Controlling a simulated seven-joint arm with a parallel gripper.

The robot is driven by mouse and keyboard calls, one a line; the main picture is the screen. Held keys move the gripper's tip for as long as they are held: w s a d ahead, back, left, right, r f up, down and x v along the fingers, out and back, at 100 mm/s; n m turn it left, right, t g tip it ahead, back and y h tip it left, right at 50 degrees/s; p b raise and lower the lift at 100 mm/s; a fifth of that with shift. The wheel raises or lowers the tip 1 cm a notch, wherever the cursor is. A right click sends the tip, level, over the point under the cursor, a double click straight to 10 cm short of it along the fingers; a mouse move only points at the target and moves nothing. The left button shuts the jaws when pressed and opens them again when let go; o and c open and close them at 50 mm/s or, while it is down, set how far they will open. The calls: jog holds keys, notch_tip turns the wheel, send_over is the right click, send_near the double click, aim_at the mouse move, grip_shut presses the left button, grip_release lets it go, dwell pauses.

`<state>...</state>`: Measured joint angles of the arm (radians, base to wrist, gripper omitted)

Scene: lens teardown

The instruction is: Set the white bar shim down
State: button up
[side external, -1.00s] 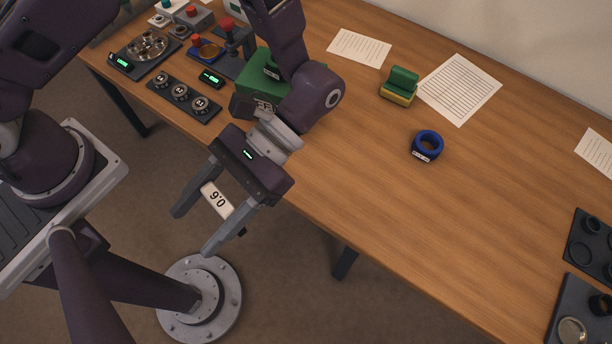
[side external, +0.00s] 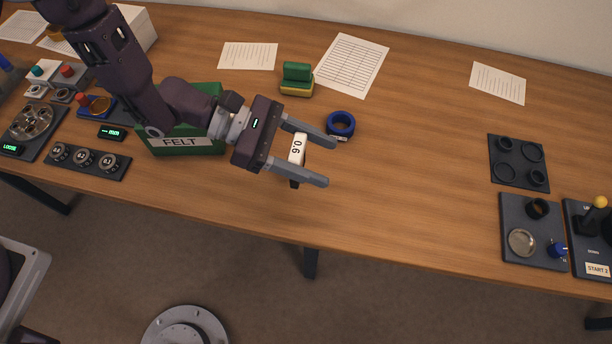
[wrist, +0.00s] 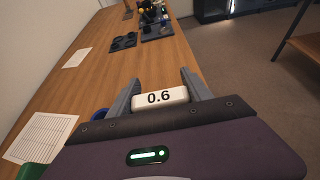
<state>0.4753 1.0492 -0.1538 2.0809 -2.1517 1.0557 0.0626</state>
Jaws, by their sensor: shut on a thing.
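The white bar shim, marked 0.6 (side external: 297,149), is held between the two grey fingers of my gripper (side external: 329,162). In the wrist view the shim (wrist: 160,98) lies crosswise between the fingers (wrist: 159,76), close to the palm, with its label facing the camera. A small dark piece shows below the shim in the side view; I cannot tell what it belongs to. My gripper is over the wooden table (side external: 410,190), with its fingers pointing right. The height of the shim above the table is hard to judge.
A blue ring (side external: 331,129) stands just beyond the fingers. Behind are a green and yellow block (side external: 297,78) and a ruled sheet (side external: 351,65). Dark trays (side external: 518,162) are at right. The table between is clear.

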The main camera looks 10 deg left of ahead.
notch_tip(320, 180, down, 6)
jog(key=shift+r, duration=0.1)
jog(key=o, duration=1.4)
jog(key=shift+c, duration=0.2)
